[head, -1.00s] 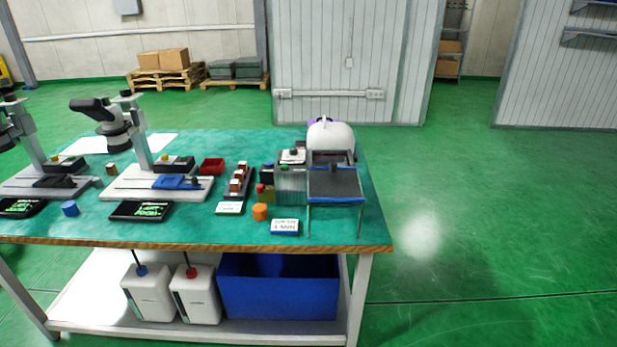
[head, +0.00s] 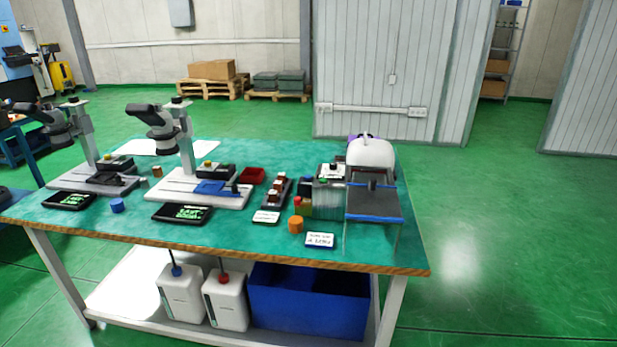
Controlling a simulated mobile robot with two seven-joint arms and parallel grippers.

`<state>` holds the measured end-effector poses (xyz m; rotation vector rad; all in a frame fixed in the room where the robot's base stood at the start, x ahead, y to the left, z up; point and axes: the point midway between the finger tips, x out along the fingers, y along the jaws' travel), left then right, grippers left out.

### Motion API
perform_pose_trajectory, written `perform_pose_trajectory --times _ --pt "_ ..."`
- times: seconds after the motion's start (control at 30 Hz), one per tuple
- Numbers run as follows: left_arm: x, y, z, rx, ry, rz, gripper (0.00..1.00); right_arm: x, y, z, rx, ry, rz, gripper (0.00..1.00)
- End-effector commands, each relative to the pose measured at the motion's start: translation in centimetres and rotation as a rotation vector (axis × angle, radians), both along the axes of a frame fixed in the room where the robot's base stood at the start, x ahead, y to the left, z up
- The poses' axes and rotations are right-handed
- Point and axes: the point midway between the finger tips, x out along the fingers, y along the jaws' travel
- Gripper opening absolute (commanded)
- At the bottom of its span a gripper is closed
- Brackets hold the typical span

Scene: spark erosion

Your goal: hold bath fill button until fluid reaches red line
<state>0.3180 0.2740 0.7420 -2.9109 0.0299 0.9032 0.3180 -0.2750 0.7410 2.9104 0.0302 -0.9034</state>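Neither of my grippers is in view. A small yellow-green box with a red top (head: 303,206) stands near the right end of the workbench (head: 150,231). Next to it is a grey, ribbed, box-like container (head: 328,200). I cannot tell from here which part is the bath fill button. No fluid level or red line can be made out at this size. A dark sloped tray with a blue front edge (head: 374,205) stands at the right, with a white rounded vessel (head: 370,152) behind it.
Two microscopes (head: 177,142) (head: 66,133) stand on the left of the bench. White jugs (head: 182,296) and a blue bin (head: 308,305) are below. Green floor (head: 470,240) is clear at right.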

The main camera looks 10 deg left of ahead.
Motion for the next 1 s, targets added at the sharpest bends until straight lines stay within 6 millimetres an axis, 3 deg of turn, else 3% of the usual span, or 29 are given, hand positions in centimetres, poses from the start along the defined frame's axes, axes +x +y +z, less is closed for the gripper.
perform_pose_trajectory --times 0.2,0.5,1.0 --pt "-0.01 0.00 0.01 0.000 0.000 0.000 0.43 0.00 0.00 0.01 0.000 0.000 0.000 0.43" --pt "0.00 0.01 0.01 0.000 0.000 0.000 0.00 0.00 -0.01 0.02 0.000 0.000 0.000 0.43" --pt "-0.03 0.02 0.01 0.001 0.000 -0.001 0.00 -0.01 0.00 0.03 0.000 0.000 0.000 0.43"
